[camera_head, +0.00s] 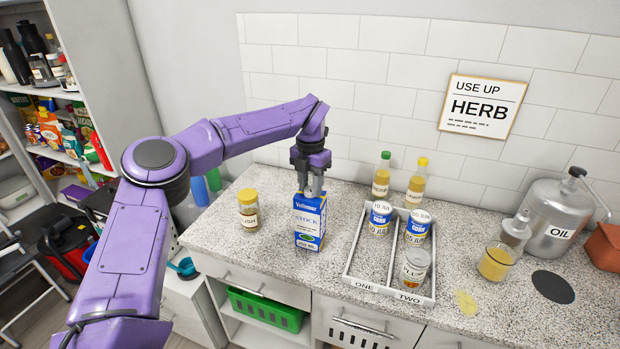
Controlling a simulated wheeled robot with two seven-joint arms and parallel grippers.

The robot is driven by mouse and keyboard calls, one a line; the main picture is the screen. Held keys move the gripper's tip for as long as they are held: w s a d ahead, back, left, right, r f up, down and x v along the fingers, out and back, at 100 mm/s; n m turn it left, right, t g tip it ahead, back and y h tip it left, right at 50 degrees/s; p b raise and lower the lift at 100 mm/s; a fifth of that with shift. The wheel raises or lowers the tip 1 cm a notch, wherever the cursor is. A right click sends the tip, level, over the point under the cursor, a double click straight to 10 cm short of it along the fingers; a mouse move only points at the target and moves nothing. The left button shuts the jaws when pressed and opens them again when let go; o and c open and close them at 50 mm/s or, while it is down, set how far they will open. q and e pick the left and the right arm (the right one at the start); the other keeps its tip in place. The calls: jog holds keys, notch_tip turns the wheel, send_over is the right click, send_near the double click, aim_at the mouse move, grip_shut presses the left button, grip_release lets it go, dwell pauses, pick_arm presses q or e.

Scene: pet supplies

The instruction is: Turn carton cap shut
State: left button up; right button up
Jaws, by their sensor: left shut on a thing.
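A blue and white stock carton (310,222) stands upright on the speckled counter, left of the divided tray. My left gripper (312,188) points down at the carton's top and is shut there. The cap is hidden between the fingers, so I cannot see how far it is turned. My right gripper is not in view.
A yellow-lidded jar (248,212) stands just left of the carton. A glass of yellow liquid (495,262), a yellow spill (466,304) and an oil can (552,222) are at the right.

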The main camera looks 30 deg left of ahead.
pick_arm(q)
jog(key=m+p, duration=0.1)
jog(key=m, duration=0.2)
jog(key=shift+s+p, duration=0.1)
jog(key=shift+p, duration=0.3)
jog(key=shift+f+m+p, duration=0.1)
jog(key=shift+m+p, duration=0.4)
jog(key=shift+m, duration=1.2)
jog(key=o, duration=1)
jog(key=shift+o, duration=0.2)
jog(key=shift+a, duration=0.1)
